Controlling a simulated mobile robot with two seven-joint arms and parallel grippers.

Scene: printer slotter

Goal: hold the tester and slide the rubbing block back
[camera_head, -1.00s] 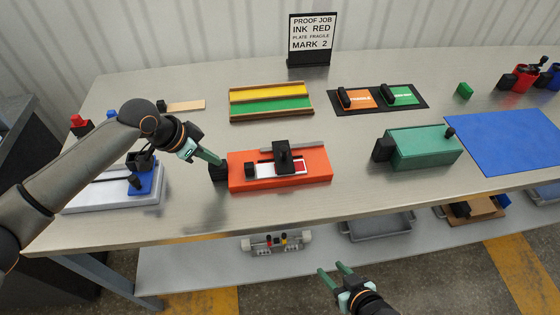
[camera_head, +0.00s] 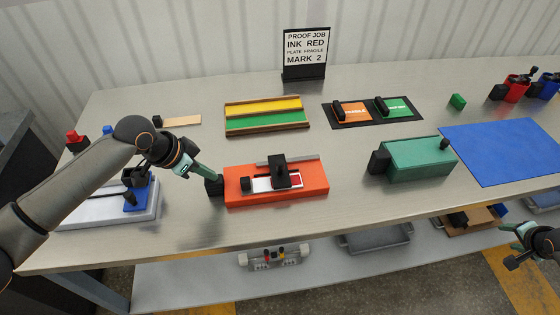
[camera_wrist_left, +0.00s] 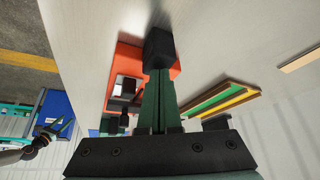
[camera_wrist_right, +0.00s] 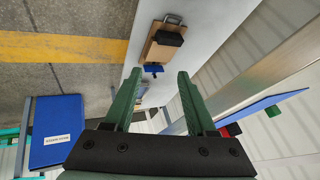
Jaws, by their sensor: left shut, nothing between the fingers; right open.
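The orange tester (camera_head: 250,194) lies on the metal bench at the middle left, with a black end block (camera_head: 214,187) at its left end. A black rubbing block (camera_head: 280,170) stands on the tester's top, right of its middle, between a small black piece and a red patch. My left gripper (camera_head: 211,176) is shut and empty, its tips at the black end block; whether they touch it I cannot tell. The left wrist view shows the end block (camera_wrist_left: 158,48) just beyond the closed fingers. My right gripper (camera_wrist_right: 154,82) is open and empty, low at the right, away from the tester.
A green box (camera_head: 420,160) with black knobs and a blue mat (camera_head: 505,150) lie to the right. A yellow and green tray (camera_head: 266,116) lies behind the tester. A white board with a blue piece (camera_head: 138,193) is at the left. The bench between the tester and green box is clear.

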